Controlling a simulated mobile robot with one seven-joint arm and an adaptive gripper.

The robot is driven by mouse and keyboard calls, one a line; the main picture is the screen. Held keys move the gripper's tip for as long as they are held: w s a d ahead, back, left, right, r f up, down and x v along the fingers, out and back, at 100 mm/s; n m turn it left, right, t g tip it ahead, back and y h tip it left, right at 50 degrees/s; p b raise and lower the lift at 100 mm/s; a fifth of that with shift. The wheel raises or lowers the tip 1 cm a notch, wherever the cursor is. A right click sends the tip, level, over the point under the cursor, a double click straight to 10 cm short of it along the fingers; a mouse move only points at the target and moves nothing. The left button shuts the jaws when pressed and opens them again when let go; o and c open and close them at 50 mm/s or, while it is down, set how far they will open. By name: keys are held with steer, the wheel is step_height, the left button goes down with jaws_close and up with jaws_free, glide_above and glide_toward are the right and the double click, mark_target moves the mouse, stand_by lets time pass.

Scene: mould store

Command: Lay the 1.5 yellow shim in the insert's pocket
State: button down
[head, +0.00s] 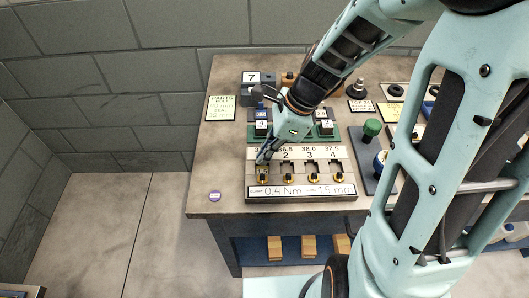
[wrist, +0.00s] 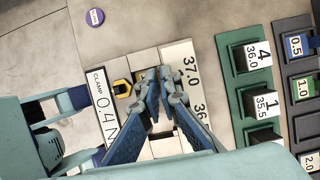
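The grey insert block (head: 352,187) stands at the bench's front edge, with numbered stations and a row of brass-coloured clamp screws. My gripper (head: 264,157) points down over its leftmost station. In the wrist view my gripper's (wrist: 160,77) two blue fingertips are close together over the block, and I cannot tell whether anything thin is between them. A yellow piece with a dark centre (wrist: 122,88) shows just left of the fingertips; I cannot tell whether it is the shim or a clamp screw. The pocket floor is hidden by the fingers.
A green tray (wrist: 226,72) with insert blocks stands behind the block. Beside it is a dark shim rack (wrist: 286,75) with 0.5, 1.0 and 2.0 labels. A purple disc (head: 214,196) lies at the front left. A green-knobbed tool (head: 371,130) stands to the right.

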steer(key=c, duration=1.7)
jaws_free()
steer(key=shift+o, duration=0.2)
steer(key=shift+r, duration=0.15)
steer(key=shift+r+p, duration=3.6)
steer(key=shift+r, duration=0.05)
